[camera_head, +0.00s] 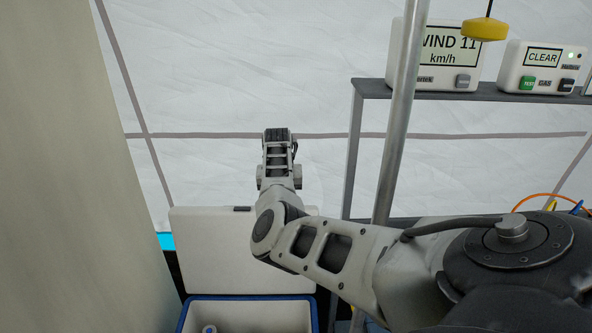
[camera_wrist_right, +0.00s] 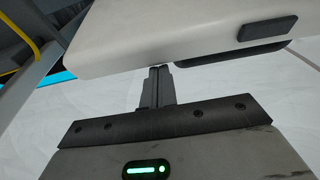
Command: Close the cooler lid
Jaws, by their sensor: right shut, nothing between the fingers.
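The cooler (camera_head: 180,318) stands at the bottom of the head view, with a blue rim and a pale interior. Its white lid (camera_head: 215,260) stands open and upright at the back of the cooler, with a dark latch (camera_head: 242,209) on its top edge. The lid (camera_wrist_right: 170,35) fills the top of the right wrist view, with the latch (camera_wrist_right: 267,28) at right. My right gripper (camera_wrist_right: 160,69) is shut and empty, its fingertips close to the lid's edge; I cannot tell whether they touch. In the head view my right arm hides part of the lid. My left gripper is not in view.
A metal pole (camera_head: 402,110) and a grey shelf (camera_head: 480,92) with display boxes stand right of the cooler. A tan panel (camera_head: 75,180) fills the left side. A small round item (camera_head: 209,328) shows inside the cooler. White tent wall (camera_head: 220,70) lies behind.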

